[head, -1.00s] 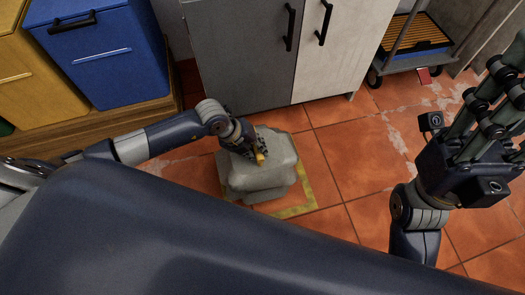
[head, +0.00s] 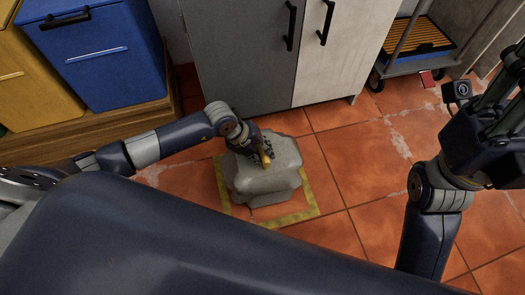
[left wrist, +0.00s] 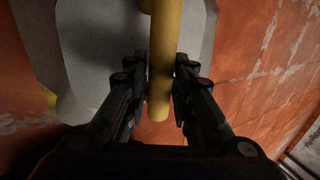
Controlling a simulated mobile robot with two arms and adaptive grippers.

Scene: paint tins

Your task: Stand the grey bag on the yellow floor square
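The grey bag (head: 265,178) is a lumpy sack standing roughly upright inside the outline of the yellow floor square (head: 288,219). The outline shows on its left, front and right; the back is hidden. I cannot tell for sure whether its base touches the floor. My left gripper (head: 263,156) is at the bag's top, shut on its yellow handle. In the left wrist view the yellow handle (left wrist: 160,75) runs between both fingers, with the grey bag (left wrist: 95,50) behind it. My right gripper (head: 500,105) is at the right edge, empty as far as seen, its fingers partly cut off.
A grey and white cabinet (head: 245,60) stands just behind the square. Blue (head: 105,60) and yellow (head: 35,75) bins stand on a wooden platform at the left. A trolley (head: 425,50) is at the back right. The tiled floor right of the square is clear.

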